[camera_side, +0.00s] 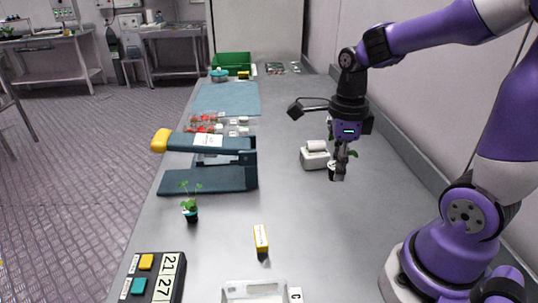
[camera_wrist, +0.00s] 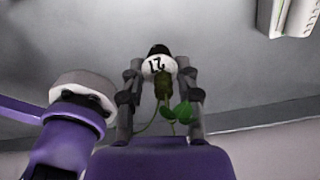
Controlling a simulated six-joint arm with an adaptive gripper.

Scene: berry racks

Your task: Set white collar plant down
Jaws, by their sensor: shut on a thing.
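The white collar plant (camera_wrist: 154,67) is in my gripper (camera_wrist: 160,76), between the two fingers in the wrist view. It has a dark pot, a white collar with a dark number, and green stems and leaves hanging toward the palm side. In the side view my gripper (camera_side: 338,172) points down over the right half of the table and is shut on the plant (camera_side: 331,172). The fingers hide part of it, and I cannot tell whether the pot touches the table. A second plant (camera_side: 189,204) with a teal collar stands upright at the left.
A white label printer (camera_side: 315,157) is just left of my gripper. A blue press with a yellow handle (camera_side: 208,180) stands left. A yellow block (camera_side: 261,238), a numbered dark panel (camera_side: 154,280) and a white tray (camera_side: 254,291) are in front.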

